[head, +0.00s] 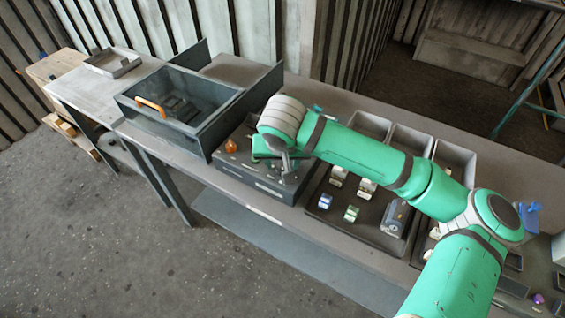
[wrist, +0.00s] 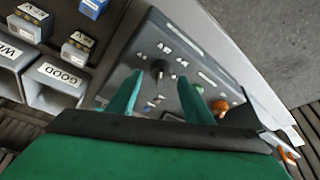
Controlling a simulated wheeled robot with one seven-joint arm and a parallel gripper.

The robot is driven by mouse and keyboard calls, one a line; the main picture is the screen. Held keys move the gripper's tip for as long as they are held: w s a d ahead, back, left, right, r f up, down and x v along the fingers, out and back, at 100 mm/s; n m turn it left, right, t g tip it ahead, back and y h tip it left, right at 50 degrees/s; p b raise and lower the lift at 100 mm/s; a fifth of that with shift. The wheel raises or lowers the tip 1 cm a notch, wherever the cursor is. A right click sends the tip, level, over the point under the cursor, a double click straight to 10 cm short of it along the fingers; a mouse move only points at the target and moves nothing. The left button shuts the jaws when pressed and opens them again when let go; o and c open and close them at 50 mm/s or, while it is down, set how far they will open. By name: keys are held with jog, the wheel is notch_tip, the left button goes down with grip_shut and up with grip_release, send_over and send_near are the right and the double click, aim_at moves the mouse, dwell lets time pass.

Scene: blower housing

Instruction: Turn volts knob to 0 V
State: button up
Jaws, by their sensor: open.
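The grey control box (head: 250,172) stands on the bench in the head view, with my arm reaching over it. In the wrist view its sloped panel (wrist: 205,68) shows a dark round knob (wrist: 160,67) with small white labels around it, too small to read for certain. The knob's pointer setting cannot be told. My gripper (wrist: 160,79) is open, its two green fingers on either side of the knob and a little short of it in the picture; contact cannot be told. In the head view my gripper (head: 283,163) is over the box, mostly hidden by my wrist.
An orange knob or lamp (wrist: 220,107) sits on the panel beside my right finger. A dark tray (head: 335,222) with small blocks lies to the right, with grey bins (head: 410,138) behind.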

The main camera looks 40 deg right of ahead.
jog(key=shift+w+d+f, duration=0.2)
jog(key=shift+f, duration=0.45)
jog(key=c, duration=1)
jog(key=shift+n, duration=0.5)
jog(key=n+y, duration=0.1)
jog(key=n, duration=0.1)
jog(key=n+y, duration=0.1)
jog(key=n, duration=0.1)
jog(key=shift+d+n+t, duration=0.1)
jog(key=shift+n+t, duration=0.2)
jog(key=shift+t, duration=0.1)
jog(key=n, duration=0.2)
jog(key=n+y, duration=0.1)
jog(key=n, duration=0.1)
jog(key=n+y, duration=0.1)
jog(key=n, duration=0.1)
jog(key=shift+d, duration=0.25)
jog(key=shift+n, duration=0.3)
